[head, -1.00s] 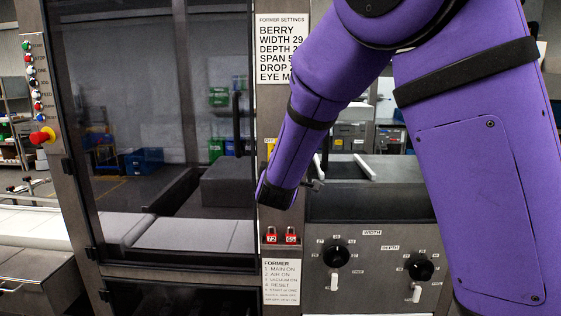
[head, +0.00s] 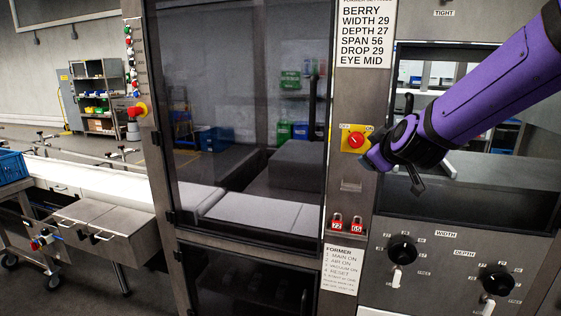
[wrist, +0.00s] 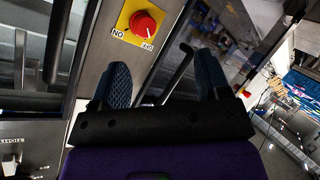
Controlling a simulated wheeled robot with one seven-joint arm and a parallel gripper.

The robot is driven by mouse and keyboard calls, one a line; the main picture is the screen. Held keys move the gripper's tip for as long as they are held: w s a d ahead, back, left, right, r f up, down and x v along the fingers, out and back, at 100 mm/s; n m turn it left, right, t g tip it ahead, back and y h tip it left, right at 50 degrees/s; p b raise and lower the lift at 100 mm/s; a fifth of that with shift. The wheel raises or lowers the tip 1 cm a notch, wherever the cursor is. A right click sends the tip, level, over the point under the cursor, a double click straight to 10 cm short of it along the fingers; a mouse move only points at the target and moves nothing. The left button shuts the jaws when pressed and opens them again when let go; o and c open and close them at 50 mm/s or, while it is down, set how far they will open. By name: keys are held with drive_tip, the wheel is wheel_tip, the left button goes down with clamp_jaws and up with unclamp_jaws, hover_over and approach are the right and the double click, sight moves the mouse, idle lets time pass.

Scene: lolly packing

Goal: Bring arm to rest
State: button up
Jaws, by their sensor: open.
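My purple arm reaches in from the right in the head view, and my gripper (head: 392,165) hangs in front of the machine's post, close to a red rotary switch (head: 356,140) on a yellow plate. In the wrist view my gripper (wrist: 160,85) has its two dark blue padded fingers spread apart with nothing between them. The red switch (wrist: 146,23) lies beyond the fingertips there, apart from them. In the head view the fingers are partly hidden by the wrist.
A dark-framed glass door (head: 240,120) stands left of the post. Two red padlocks (head: 347,224) hang below the switch. Black knobs (head: 402,252) sit on the lower right panel. A white conveyor (head: 95,180) and a red emergency button (head: 137,110) are at left.

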drive_tip(key=s+d+m+g, duration=0.2)
drive_tip(key=s+m, duration=0.1)
drive_tip(key=s, duration=0.7)
drive_tip(key=s+d+m+g, duration=0.2)
drive_tip(key=s+g, duration=0.1)
drive_tip(key=s, duration=0.8)
drive_tip(key=s+d+r+m+g, duration=0.1)
drive_tip(key=s+d+m+g, duration=0.1)
drive_tip(key=s, duration=0.9)
drive_tip(key=shift+d+m+g, duration=0.4)
drive_tip(key=shift+m+g, duration=0.1)
drive_tip(key=shift+m, duration=0.3)
